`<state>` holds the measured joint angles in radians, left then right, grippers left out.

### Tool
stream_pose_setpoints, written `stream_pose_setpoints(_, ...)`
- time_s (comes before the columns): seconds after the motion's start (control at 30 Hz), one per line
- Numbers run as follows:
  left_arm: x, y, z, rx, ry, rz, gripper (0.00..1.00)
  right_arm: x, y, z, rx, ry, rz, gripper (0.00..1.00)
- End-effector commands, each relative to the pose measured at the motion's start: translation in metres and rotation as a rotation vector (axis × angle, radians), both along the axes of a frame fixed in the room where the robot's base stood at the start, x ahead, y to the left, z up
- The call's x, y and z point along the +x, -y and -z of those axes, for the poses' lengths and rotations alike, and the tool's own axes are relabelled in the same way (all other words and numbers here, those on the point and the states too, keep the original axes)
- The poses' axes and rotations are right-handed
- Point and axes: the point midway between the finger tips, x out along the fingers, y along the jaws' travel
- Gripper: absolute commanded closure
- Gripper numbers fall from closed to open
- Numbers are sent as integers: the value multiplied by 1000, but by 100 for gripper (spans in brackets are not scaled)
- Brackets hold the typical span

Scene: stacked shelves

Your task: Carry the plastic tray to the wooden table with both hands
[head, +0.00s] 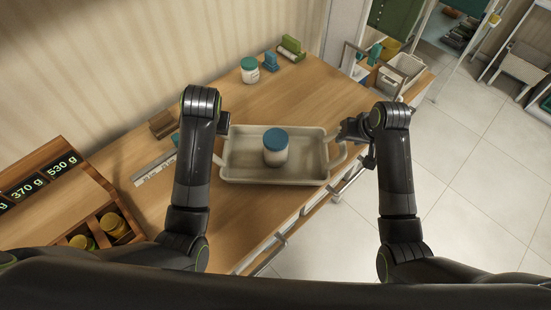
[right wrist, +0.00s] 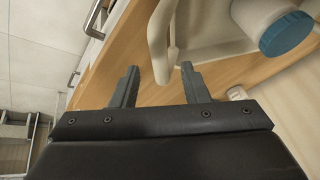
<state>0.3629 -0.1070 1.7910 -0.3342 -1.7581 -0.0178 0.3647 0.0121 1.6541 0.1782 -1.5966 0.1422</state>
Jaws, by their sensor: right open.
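The beige plastic tray (head: 232,166) sits on a wooden tabletop (head: 140,160), between my two arms. A white jar (head: 275,155) with a blue lid stands in it; part of the jar also shows in the right wrist view (right wrist: 285,30). My right gripper (head: 355,130) is beside the tray's right handle (head: 338,156).
A similar jar (head: 250,70), a teal item (head: 270,61) and a green item (head: 291,48) stand at the back. A wooden box (head: 105,215) with jars and weight displays is at left. Tiled floor (head: 470,190) is open at right.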

Motion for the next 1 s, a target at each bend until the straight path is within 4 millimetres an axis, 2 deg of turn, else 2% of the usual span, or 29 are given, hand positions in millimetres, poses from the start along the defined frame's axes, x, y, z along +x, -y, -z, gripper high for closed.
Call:
stream_pose_setpoints(0.1,0,0,0,0,0,0,59,-8,5,-21,-1,4,1,59)
stream_pose_setpoints(0.33,0,0,0,0,0,0,59,-19,10,-47,-1,2,1,59)
stream_pose_setpoints(0.5,0,0,0,0,0,0,59,-22,11,-53,-1,0,0,59)
stream_pose_setpoints(1.0,0,0,0,0,0,0,59,-22,11,-53,-1,0,0,59)
